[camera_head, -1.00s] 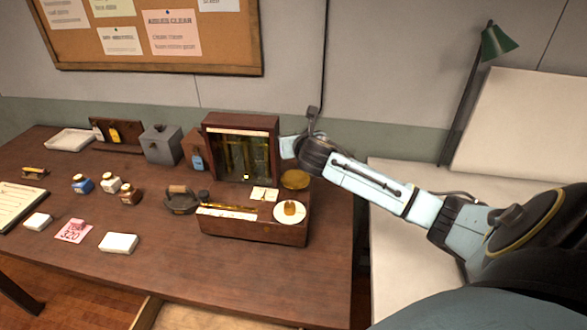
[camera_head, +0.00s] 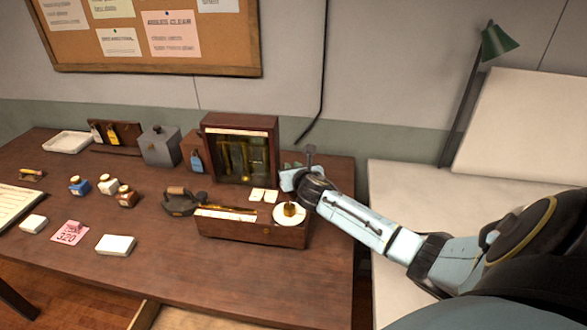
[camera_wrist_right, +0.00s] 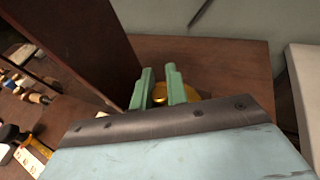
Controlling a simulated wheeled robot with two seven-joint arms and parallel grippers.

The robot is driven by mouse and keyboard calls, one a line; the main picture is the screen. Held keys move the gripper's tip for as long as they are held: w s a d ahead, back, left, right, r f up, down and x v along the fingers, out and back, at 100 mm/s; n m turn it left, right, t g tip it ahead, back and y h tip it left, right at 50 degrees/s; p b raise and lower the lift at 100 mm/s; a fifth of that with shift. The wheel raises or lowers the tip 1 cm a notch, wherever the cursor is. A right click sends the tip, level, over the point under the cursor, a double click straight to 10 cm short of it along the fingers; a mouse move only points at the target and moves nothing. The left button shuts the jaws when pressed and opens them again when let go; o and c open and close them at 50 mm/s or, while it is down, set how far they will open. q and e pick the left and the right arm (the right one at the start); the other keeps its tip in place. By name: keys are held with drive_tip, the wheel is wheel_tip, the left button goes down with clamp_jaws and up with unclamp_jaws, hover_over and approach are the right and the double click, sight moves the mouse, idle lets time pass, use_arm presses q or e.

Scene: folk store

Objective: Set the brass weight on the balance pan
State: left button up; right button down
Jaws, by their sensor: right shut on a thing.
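My right gripper (camera_wrist_right: 159,88) has its green fingers shut on a small brass weight (camera_wrist_right: 160,99), which shows between them in the right wrist view. A round gold balance pan (camera_wrist_right: 191,92) shows just beyond and partly behind the fingers. I cannot tell if the weight touches it. In the head view my right gripper (camera_head: 290,178) is at the right of the wooden balance box (camera_head: 255,232), and its wrist hides the pan. Another brass piece (camera_head: 290,210) sits on a white dish (camera_head: 279,220) on this box. My left gripper is not in view.
A tall glass-fronted wooden case (camera_head: 240,122) stands close behind the box, left of the gripper. A dark iron-like object (camera_head: 180,206), small jars (camera_head: 108,184) and a grey box (camera_head: 160,148) stand farther left. The table's right end is clear.

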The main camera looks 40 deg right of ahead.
drive_tip(key=c, duration=1.4)
unclamp_jaws()
drive_tip(key=shift+f, duration=0.1)
drive_tip(key=shift+r, duration=0.2)
drive_tip(key=p+v, duration=0.1)
drive_tip(key=v, duration=1.1)
